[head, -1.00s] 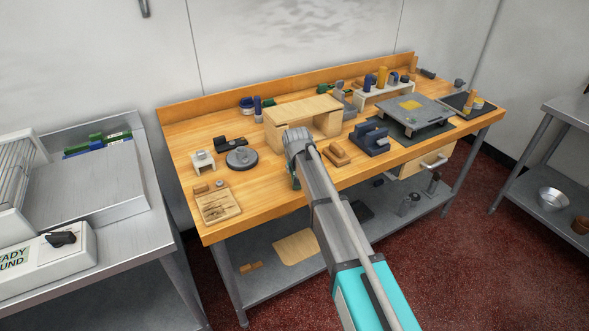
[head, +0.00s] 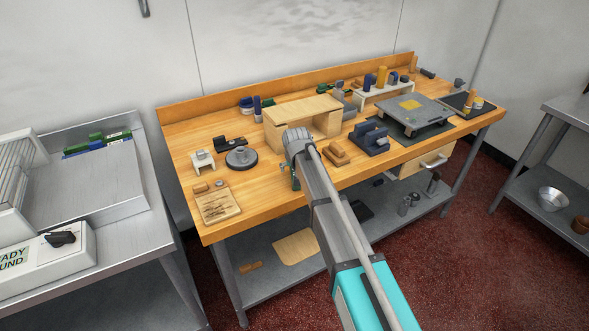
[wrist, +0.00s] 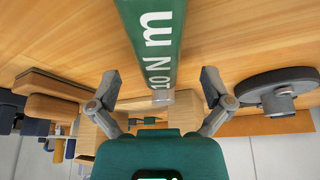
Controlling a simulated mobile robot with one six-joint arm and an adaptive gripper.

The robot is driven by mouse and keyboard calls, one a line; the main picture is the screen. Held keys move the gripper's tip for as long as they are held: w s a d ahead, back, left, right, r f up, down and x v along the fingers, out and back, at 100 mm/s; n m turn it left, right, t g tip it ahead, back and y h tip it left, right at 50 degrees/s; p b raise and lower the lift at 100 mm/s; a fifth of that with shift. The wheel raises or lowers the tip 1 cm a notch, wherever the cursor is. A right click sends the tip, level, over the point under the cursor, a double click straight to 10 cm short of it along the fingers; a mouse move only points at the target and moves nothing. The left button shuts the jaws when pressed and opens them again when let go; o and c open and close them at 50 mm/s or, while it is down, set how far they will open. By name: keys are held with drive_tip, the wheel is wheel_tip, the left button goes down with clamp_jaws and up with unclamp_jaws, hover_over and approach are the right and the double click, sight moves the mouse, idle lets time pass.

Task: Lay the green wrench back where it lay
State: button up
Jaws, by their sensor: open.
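The green wrench (wrist: 155,40) shows large in the wrist view, with white "10 N m" lettering and a grey end. My gripper (wrist: 160,80) is open, with one finger on each side of the wrench's end and a gap on both sides. In the head view my gripper (head: 298,150) is over the front of the wooden bench, before the wooden bridge. A small piece of green (head: 295,181) shows beside it there; my arm hides the rest. I cannot tell whether the wrench touches the bench.
The wooden bridge (head: 303,108) stands just behind my gripper. A round grey base (head: 241,158) is to the left, also in the wrist view (wrist: 277,90). Wooden blocks (head: 338,153) and a blue-grey vise (head: 370,140) are to the right.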

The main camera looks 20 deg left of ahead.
drive_tip(key=shift+r, duration=0.1)
idle(0.3)
drive_tip(key=shift+p+v, duration=4.2)
drive_tip(key=shift+v, duration=0.25)
drive_tip(key=shift+s, duration=0.1)
drive_tip(key=s+d+m+g, duration=0.1)
drive_tip(key=s+d, duration=0.5)
drive_tip(key=d, duration=0.9)
drive_tip(key=s+d+f+m+g+h, duration=0.1)
drive_tip(key=s+d, duration=0.5)
drive_tip(key=d, duration=0.9)
drive_tip(key=s+d+m+g+h, duration=0.1)
drive_tip(key=s+d, duration=0.5)
drive_tip(key=d, duration=0.9)
drive_tip(key=shift+d+f+m+g, duration=0.25)
drive_tip(key=shift+m+g, duration=0.25)
drive_tip(key=shift+m, duration=0.7)
